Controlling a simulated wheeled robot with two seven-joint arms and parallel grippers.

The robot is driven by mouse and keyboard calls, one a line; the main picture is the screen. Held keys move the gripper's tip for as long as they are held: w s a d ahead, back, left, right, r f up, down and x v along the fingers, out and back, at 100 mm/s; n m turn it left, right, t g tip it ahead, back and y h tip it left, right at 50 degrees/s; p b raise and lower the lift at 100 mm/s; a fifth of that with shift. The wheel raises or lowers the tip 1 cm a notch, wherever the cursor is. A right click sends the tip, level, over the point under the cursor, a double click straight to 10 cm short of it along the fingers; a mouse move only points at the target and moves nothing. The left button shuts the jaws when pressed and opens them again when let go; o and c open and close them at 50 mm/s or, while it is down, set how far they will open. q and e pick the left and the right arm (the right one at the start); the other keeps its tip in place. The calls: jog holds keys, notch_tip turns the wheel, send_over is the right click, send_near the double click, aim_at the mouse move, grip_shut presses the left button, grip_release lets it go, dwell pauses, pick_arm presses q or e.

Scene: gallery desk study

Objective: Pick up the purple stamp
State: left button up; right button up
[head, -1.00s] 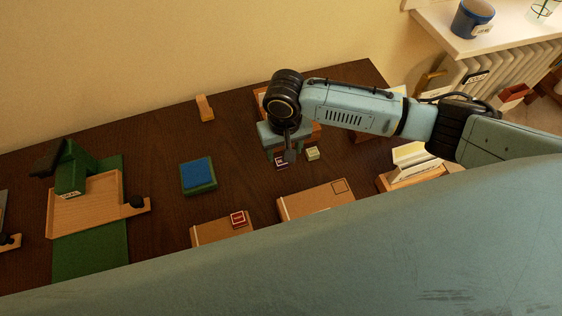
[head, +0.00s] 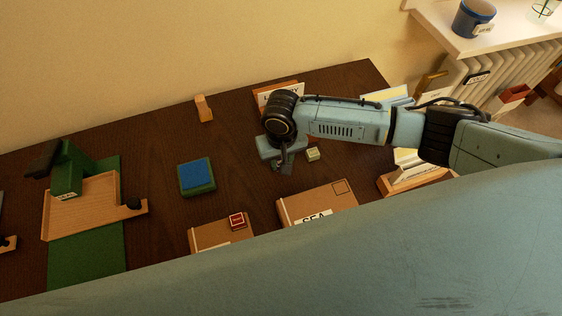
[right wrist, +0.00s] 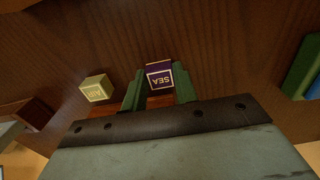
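The purple stamp (right wrist: 159,77), with SEA on its pale-edged face, shows in the right wrist view between the two green fingers of my right gripper (right wrist: 159,88). The fingers lie close against its two sides with no clear gap. In the head view my right gripper (head: 282,166) is low over the dark desk and hides the stamp. I cannot tell whether the stamp is clear of the desk. My left gripper is not in view.
A pale yellow-green AIR stamp (head: 313,154) stands close to the right gripper; it also shows in the right wrist view (right wrist: 96,89). A SEA box (head: 325,200), a box bearing a red stamp (head: 237,221) and a blue pad (head: 196,173) lie nearby. Bare desk lies left of the gripper.

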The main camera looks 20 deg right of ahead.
jog(key=c, duration=0.3)
notch_tip(320, 180, up, 10)
jog(key=p, duration=0.2)
dwell(0.3)
